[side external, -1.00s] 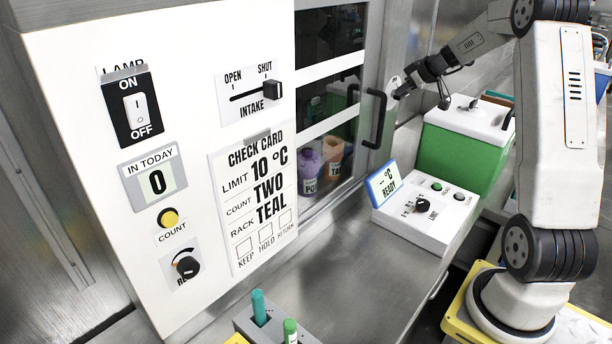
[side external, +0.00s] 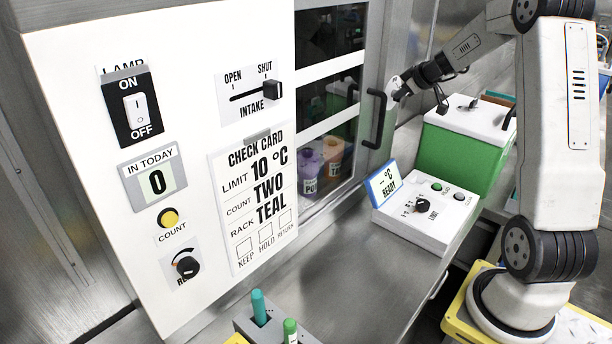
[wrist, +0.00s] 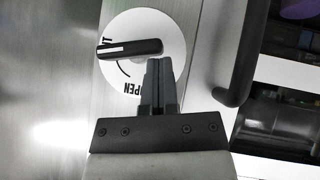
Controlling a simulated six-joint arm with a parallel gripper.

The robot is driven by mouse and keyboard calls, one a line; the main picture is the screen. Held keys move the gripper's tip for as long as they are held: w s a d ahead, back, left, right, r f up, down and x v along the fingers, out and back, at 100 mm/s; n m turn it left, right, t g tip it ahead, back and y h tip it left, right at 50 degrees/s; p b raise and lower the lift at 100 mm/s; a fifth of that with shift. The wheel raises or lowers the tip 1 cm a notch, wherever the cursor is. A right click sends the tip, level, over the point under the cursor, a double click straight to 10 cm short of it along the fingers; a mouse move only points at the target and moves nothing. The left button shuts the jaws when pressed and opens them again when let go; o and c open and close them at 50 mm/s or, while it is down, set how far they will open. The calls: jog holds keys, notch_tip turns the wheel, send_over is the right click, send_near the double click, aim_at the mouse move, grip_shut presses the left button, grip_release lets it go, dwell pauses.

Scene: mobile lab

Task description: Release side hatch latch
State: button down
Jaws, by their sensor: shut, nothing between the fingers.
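The hatch latch is a black lever (wrist: 130,48) on a round white dial (wrist: 150,22), set on a metal panel. In the wrist view the lever lies nearly level, with its white-striped end at the left, near a partly hidden word ending in T. OPEN is printed lower on the dial, beside a curved line. My gripper (wrist: 158,62) is shut and empty, its fingertips just below the lever's right part; I cannot tell whether they touch it. In the side external view my gripper (side external: 398,95) is at the dial and hides most of it.
A black door handle (side external: 376,118) stands out close beside the latch; it also shows right of my fingers in the wrist view (wrist: 240,65). Below are a green box with a white lid (side external: 465,145) and a control box with a display (side external: 425,208). The metal counter (side external: 365,265) is largely clear.

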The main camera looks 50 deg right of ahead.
jog(key=shift+a+f, duration=0.15)
jog(key=shift+f, duration=0.7)
jog(key=shift+a+f, duration=0.15)
jog(key=shift+f, duration=0.65)
jog(key=shift+r, duration=0.2)
dwell(0.7)
jog(key=shift+r, duration=0.75)
jog(key=shift+d+r, duration=0.1)
jog(key=s+a+r, duration=0.7)
jog(key=r, duration=0.1)
jog(key=shift+a, duration=0.3)
dwell(0.3)
